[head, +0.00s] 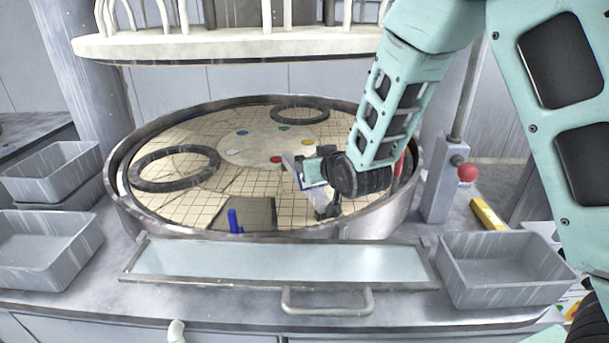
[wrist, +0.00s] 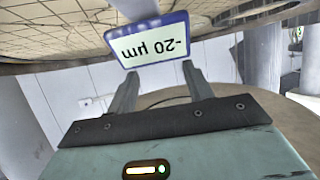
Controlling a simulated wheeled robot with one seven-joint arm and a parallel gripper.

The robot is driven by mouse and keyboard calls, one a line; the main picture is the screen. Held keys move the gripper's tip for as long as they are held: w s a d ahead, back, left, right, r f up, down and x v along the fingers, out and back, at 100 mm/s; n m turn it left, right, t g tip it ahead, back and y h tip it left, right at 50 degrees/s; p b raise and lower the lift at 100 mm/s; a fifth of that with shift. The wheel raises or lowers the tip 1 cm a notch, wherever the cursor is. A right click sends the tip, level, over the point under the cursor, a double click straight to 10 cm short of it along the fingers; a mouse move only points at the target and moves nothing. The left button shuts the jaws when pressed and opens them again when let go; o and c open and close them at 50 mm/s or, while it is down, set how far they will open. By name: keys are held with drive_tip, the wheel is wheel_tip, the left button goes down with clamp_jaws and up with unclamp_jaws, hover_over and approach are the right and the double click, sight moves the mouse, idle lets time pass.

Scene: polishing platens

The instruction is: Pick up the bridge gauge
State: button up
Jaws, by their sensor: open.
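The bridge gauge (wrist: 152,45) shows in the wrist view as a blue-framed white display reading "-20 µm", upside down in the picture. A grey rounded part is above it at the top edge. In the head view the gauge (head: 291,166) is a small pale and blue shape over the platen, partly hidden by my gripper (head: 303,172). My gripper is open. In the wrist view its two fingertips (wrist: 160,72) are apart, just below the display in the picture. I cannot tell whether they touch the gauge.
The round platen (head: 190,215) has a grid top, a raised metal rim and dark rings (head: 176,168). A blue peg (head: 233,220) stands near its front. Grey bins (head: 45,250) flank a shallow tray (head: 280,262) with a handle. A red-knobbed post (head: 440,185) stands at right.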

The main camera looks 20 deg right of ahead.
drive_tip(key=shift+p+x, duration=1.15)
drive_tip(key=shift+x, duration=1.1)
clamp_jaws()
drive_tip(key=shift+r, duration=0.1)
